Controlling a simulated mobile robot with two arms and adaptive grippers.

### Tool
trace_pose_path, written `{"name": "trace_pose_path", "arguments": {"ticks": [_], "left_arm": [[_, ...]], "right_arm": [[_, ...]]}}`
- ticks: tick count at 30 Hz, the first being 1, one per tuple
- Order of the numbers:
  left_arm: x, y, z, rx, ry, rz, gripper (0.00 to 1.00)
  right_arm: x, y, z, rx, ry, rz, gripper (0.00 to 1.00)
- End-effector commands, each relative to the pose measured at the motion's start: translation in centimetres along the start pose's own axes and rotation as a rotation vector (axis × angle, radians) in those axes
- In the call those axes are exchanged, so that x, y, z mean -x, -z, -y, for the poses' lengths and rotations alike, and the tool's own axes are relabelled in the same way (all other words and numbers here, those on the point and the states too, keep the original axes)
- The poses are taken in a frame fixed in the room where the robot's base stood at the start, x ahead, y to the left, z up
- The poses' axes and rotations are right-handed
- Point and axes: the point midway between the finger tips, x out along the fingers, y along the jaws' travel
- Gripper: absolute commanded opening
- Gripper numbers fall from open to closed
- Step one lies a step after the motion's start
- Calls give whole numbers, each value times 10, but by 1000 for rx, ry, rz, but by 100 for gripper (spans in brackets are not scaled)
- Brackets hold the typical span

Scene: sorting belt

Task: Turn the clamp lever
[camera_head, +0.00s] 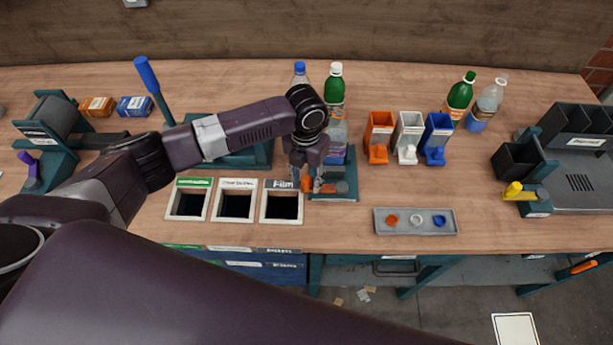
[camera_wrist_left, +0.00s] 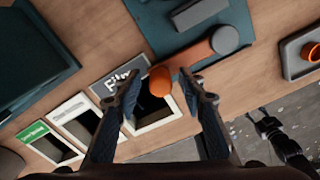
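The clamp lever has an orange ball knob (camera_wrist_left: 160,80) on a reddish-brown arm, running to a round grey pivot (camera_wrist_left: 225,40) on a teal base. In the head view the teal clamp base (camera_head: 345,190) stands right of the Film bin. My left gripper (camera_head: 310,187) is low over the clamp's left side. In the left wrist view its two fingers (camera_wrist_left: 160,92) are apart, one on each side of the knob; contact cannot be told. A dark device, seemingly my right gripper (camera_wrist_left: 268,127), shows small beyond the table edge; its finger state is unclear.
Three labelled bin openings, one marked Film (camera_head: 281,207), lie left of the clamp. Bottles (camera_head: 335,85) stand behind it. Orange, white and blue dispensers (camera_head: 409,135) and a grey tray with caps (camera_head: 400,231) are to the right. A teal press with a blue handle (camera_head: 150,80) stands left.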

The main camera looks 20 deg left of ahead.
Motion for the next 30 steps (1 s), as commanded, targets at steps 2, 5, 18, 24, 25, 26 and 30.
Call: {"name": "trace_pose_path", "arguments": {"ticks": [2, 5, 18, 24, 25, 26, 30], "left_arm": [[-2, 0, 0, 0, 1, 0, 37], [-3, 0, 0, 0, 1, 1, 37], [-3, 0, 0, 1, 0, 1, 2], [-3, 0, 0, 1, 0, 1, 0], [-3, 0, 0, 1, 0, 1, 0], [-3, 0, 0, 1, 0, 1, 0], [-2, -1, 2, 4, 1, 1, 0]], "right_arm": [[1, 0, 0, 0, 0, 0, 40], [1, 0, 0, 0, 0, 0, 40], [0, 0, 0, -1, 0, 0, 40], [0, 0, 0, -1, 0, 0, 40], [0, 0, 0, -1, 0, 0, 40], [0, 0, 0, -1, 0, 0, 40], [0, 0, 0, -1, 0, 0, 40]]}}
